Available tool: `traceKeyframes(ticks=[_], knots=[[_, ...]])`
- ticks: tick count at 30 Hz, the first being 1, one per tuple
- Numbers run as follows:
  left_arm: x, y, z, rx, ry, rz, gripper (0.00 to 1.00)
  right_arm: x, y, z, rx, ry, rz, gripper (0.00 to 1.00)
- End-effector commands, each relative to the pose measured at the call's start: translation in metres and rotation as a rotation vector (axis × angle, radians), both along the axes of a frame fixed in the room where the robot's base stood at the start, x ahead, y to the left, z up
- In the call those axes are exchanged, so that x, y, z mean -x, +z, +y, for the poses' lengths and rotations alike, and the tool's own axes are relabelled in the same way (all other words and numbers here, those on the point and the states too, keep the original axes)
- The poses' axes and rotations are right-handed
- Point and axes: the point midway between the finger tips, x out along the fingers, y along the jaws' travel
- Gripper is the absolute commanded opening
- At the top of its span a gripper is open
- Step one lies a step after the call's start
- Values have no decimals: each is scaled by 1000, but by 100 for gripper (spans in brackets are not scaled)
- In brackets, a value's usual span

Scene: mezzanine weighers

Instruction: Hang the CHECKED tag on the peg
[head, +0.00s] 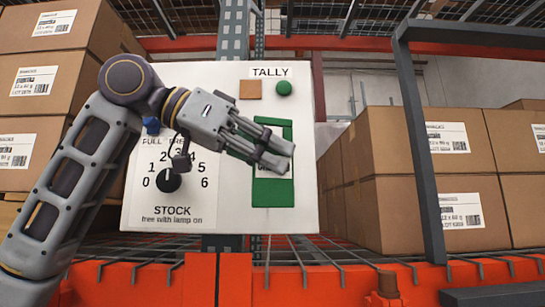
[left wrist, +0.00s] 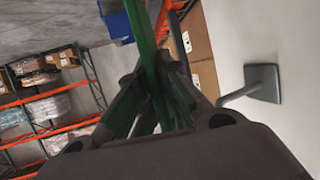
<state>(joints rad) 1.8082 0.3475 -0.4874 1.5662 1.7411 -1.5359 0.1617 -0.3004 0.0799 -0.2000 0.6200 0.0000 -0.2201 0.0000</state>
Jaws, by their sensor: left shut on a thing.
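My left gripper (head: 278,155) reaches in front of the white panel and is shut on the green tag (head: 273,192). The tag hangs upright in the jaws, its middle and most of its lettering covered by the fingers. In the left wrist view the green tag (left wrist: 147,45) shows edge-on between the fingers. A grey rod on a square plate (left wrist: 263,82), which looks like the peg, stands out from a pale surface to the right there, apart from the tag. My right gripper is not in view.
The white panel (head: 222,213) bears a TALLY label (head: 271,71), a brown square (head: 250,90), a green round part (head: 284,88) and a STOCK dial (head: 169,180). Cartons (head: 45,85) stack at left and right (head: 400,150). A dark grey post (head: 420,150) stands right.

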Motion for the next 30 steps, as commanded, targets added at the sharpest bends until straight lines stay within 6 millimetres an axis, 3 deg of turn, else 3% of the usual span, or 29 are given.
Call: traceKeyframes(ticks=[14, 30], knots=[[17, 0, 0, 1, 0, -1, 0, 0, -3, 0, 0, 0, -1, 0], [19, 4, 1, 1, 1, -1, 0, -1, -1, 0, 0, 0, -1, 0]])
